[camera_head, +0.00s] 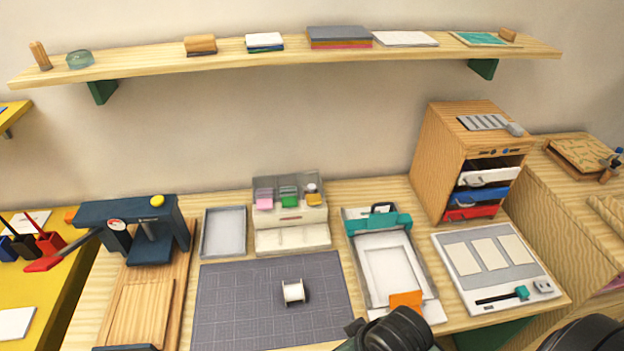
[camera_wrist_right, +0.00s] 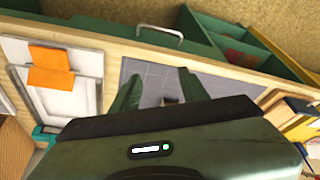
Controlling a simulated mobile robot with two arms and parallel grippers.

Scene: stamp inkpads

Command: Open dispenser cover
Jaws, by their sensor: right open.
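The dispenser (camera_head: 291,238) is a cream box with a see-through grey cover (camera_head: 290,184) at its top. It stands behind the dark grid mat. Pink, green and orange blocks show in a row at its upper front. I cannot tell for sure how far the cover is raised. My right gripper (camera_wrist_right: 160,92) shows in the right wrist view, its two green fingers apart and empty, over the mat and away from the dispenser. The dispenser is not visible in that view. My left gripper is not in view.
A white spool (camera_head: 293,291) stands on the grid mat (camera_head: 235,310). A grey tray (camera_head: 224,233) is left of the dispenser, beside a dark press (camera_head: 150,240). A teal-clamped tray (camera_head: 420,290) stands to its right. A shelf (camera_head: 350,55) runs above. Dark parts of mine cover the bottom edge.

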